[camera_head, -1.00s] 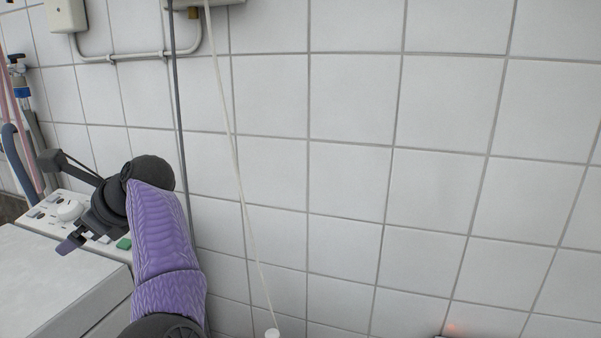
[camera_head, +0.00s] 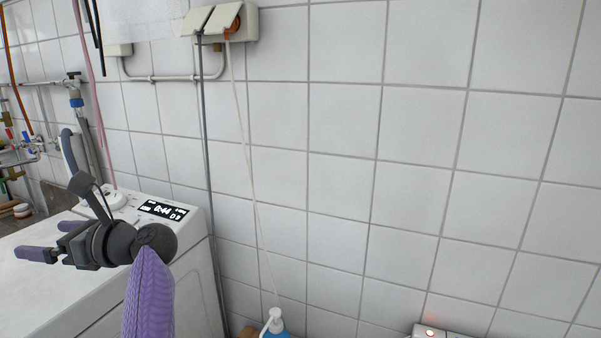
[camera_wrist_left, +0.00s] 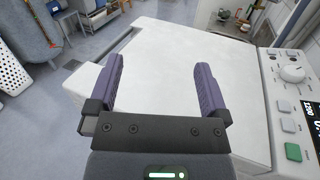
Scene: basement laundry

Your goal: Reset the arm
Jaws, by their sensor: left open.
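My left arm comes in from the bottom left of the head view, with a purple sleeve and a dark wrist. My left gripper (camera_head: 45,240) is in front of the white washing machine (camera_head: 95,290) in the head view, with its purple fingers pointing left. In the left wrist view the two purple fingers (camera_wrist_left: 157,88) are wide apart with nothing between them. The white machine top (camera_wrist_left: 165,50) lies bare beyond and below them. My right gripper is in neither view.
The machine's panel has a knob (camera_head: 116,200) and a lit display (camera_head: 163,210). Pipes and valves (camera_head: 28,140) are at the left wall. Cords hang from a wall socket (camera_head: 222,24). A blue bottle with a white pump (camera_head: 274,324) stands low. A white laundry basket (camera_wrist_left: 12,75) stands on the floor.

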